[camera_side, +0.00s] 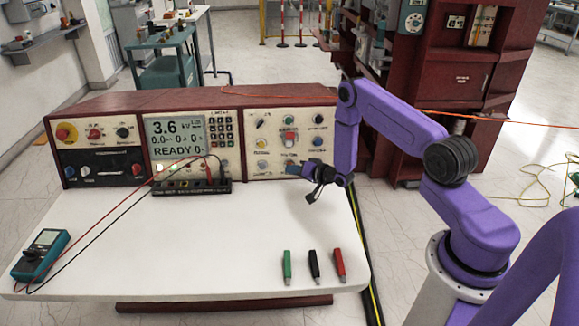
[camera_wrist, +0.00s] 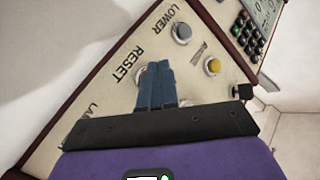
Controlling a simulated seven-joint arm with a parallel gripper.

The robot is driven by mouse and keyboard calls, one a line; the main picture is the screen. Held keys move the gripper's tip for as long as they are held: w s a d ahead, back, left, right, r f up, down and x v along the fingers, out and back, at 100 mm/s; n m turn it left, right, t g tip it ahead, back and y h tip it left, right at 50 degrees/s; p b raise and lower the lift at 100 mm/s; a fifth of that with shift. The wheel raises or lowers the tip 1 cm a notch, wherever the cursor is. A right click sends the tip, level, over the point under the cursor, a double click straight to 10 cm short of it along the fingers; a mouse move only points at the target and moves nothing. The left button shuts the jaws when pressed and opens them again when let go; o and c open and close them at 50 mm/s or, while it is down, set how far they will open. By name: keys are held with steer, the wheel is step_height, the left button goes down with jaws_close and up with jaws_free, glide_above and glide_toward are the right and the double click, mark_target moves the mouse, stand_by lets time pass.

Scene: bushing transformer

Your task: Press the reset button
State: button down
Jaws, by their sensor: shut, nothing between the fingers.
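The right-hand panel of the console carries the RESET label, which shows in the wrist view beside my fingertips. The reset button (camera_wrist: 140,76) is mostly hidden behind the fingers, with only a small grey edge showing. My gripper (camera_wrist: 158,66) has its two blue fingers shut together and empty, with the tips over the button's place. In the side view my gripper (camera_side: 306,170) is close in front of the lower middle of that panel. I cannot tell whether the tips touch the button.
A grey button (camera_wrist: 181,33) by the LOWER label and a yellow button (camera_wrist: 213,66) are close by. Test leads and a terminal strip (camera_side: 180,187) lie left of my gripper. A meter (camera_side: 40,254) and green, black and red clips (camera_side: 314,264) rest on the white tabletop (camera_side: 200,250).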

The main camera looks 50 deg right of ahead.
steer(key=shift+s, duration=0.1)
steer(key=shift+s+a+r, duration=0.3)
steer(key=shift+s+a, duration=0.55)
steer(key=shift+a, duration=0.05)
steer(key=shift+s+a+r, duration=0.3)
steer(key=shift+s+a, duration=0.5)
steer(key=shift+a, duration=0.05)
stand_by(0.3)
